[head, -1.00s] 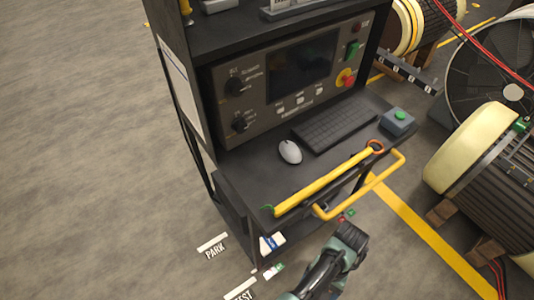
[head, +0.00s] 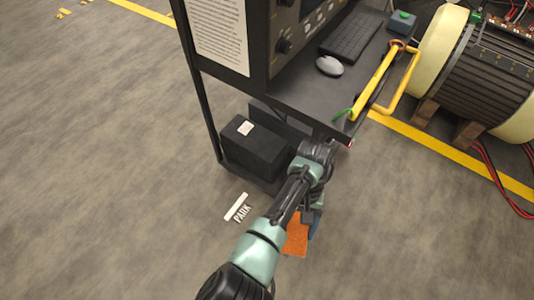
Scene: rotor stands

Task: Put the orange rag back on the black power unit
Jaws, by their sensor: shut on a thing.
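The orange rag (head: 297,240) hangs below my gripper (head: 308,216), which is shut on it. My arm hides part of the rag and of the gripper. The black power unit (head: 250,150) is a dark box with a small white label on top, low at the console's left end. The rag is in front of the unit and to its right in the picture, apart from it. The top of the unit looks bare apart from the label.
The console shelf (head: 300,95) overhangs the right of the unit, with a yellow bar (head: 375,80) at its edge. A thin dark post (head: 200,90) stands at the unit's left. A large rotor (head: 480,75) is at right. Floor at left is clear.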

